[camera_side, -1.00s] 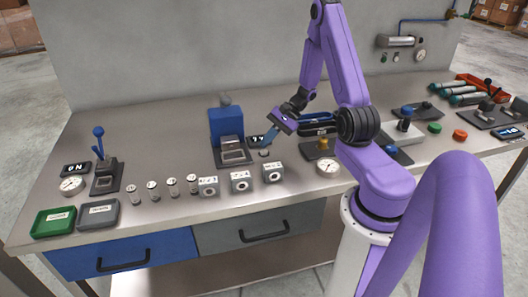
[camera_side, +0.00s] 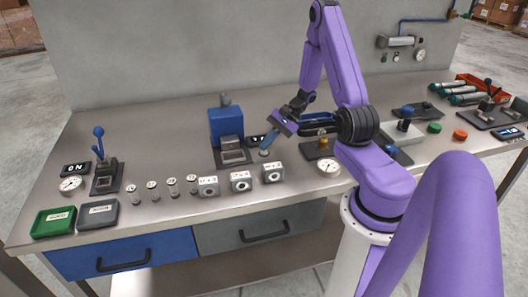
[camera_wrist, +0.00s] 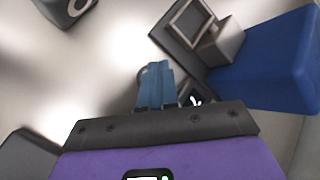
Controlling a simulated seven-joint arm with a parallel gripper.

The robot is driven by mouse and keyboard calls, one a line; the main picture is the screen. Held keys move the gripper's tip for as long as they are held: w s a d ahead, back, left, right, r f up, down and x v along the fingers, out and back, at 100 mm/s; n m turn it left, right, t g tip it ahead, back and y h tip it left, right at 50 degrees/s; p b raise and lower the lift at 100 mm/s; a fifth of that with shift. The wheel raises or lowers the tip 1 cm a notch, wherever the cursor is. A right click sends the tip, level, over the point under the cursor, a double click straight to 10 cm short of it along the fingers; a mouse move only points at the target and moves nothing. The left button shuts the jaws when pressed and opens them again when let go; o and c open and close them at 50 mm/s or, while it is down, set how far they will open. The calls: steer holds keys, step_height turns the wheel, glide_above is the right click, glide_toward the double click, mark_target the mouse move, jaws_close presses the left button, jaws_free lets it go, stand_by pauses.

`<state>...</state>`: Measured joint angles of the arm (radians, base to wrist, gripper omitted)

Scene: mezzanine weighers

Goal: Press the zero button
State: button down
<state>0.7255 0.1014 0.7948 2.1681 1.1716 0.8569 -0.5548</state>
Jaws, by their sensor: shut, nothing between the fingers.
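A small round grey button (camera_side: 264,153) sits on the bench just right of the blue weigher (camera_side: 226,124). No label on it is readable. My gripper (camera_side: 267,145) is shut and empty, its blue fingers pointing down at the button. In the wrist view the shut fingers (camera_wrist: 154,78) cover most of the button, and only a round edge (camera_wrist: 141,74) shows beside them. I cannot tell whether the tips touch it. The weigher's small dark display (camera_wrist: 193,95) is partly hidden behind the fingers in the wrist view.
Several grey blocks with round fronts (camera_side: 241,180) stand in front of the weigher. A lever (camera_side: 99,143) and green tray (camera_side: 54,221) are at left.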

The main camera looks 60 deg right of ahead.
mark_target(267, 151)
steer(key=shift+f, duration=0.4)
stand_by(0.8)
steer(key=shift+r, duration=0.85)
steer(key=shift+r, duration=2.5)
